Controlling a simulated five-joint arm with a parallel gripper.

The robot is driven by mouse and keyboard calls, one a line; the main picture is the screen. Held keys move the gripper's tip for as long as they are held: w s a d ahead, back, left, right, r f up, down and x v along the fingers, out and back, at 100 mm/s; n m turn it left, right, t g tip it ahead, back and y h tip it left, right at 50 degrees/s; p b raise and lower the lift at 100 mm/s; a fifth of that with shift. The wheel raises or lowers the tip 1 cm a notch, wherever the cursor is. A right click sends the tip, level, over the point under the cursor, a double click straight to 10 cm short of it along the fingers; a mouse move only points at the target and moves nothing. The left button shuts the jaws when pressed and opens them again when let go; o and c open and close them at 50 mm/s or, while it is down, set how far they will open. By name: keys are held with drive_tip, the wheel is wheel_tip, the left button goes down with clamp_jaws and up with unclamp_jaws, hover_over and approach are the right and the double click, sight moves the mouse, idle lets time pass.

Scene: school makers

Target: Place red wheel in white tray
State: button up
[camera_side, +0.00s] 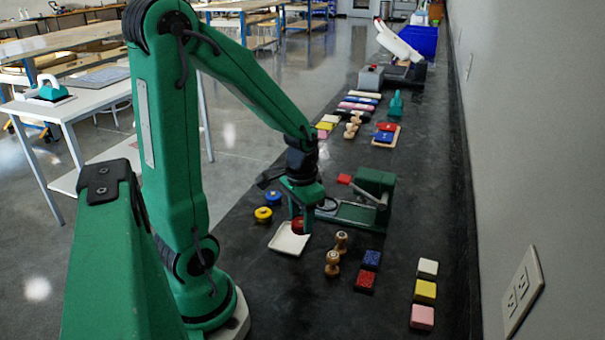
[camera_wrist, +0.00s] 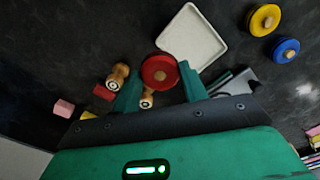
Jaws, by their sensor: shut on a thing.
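The red wheel (camera_side: 297,226) is held between the green fingers of my gripper (camera_side: 302,219). In the wrist view the red wheel (camera_wrist: 155,66), with a pale wooden hub, sits between the two fingers of my gripper (camera_wrist: 160,84). The white tray (camera_side: 283,242) is a shallow square with a raised rim. In the side view the wheel overlaps its far right corner. In the wrist view the white tray (camera_wrist: 195,38) lies just beyond the wheel and looks empty. The wheel's height above the tray cannot be told.
A yellow wheel (camera_side: 263,214) and a blue wheel (camera_side: 273,197) lie left of the tray. Two wooden pegs (camera_side: 332,262) stand to its right, with red and blue blocks (camera_side: 371,260) beyond. A green press-like device (camera_side: 372,190) stands close behind my gripper.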

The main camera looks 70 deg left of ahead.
drive_tip(key=a+f, duration=0.1)
drive_tip(key=a, duration=0.1)
drive_tip(key=a+f, duration=0.1)
drive_tip(key=a, duration=0.1)
drive_tip(key=a+f, duration=0.1)
drive_tip(key=a, duration=0.1)
drive_tip(key=shift+s+f, duration=0.15)
drive_tip(key=shift+f, duration=0.1)
drive_tip(key=shift+d, duration=0.1)
drive_tip(key=shift+f, duration=2)
drive_tip(key=o, duration=1.1)
drive_tip(key=shift+f, duration=0.1)
drive_tip(key=shift+c, duration=0.2)
wheel_tip(320, 180, up, 12)
drive_tip(key=shift+r, duration=0.2)
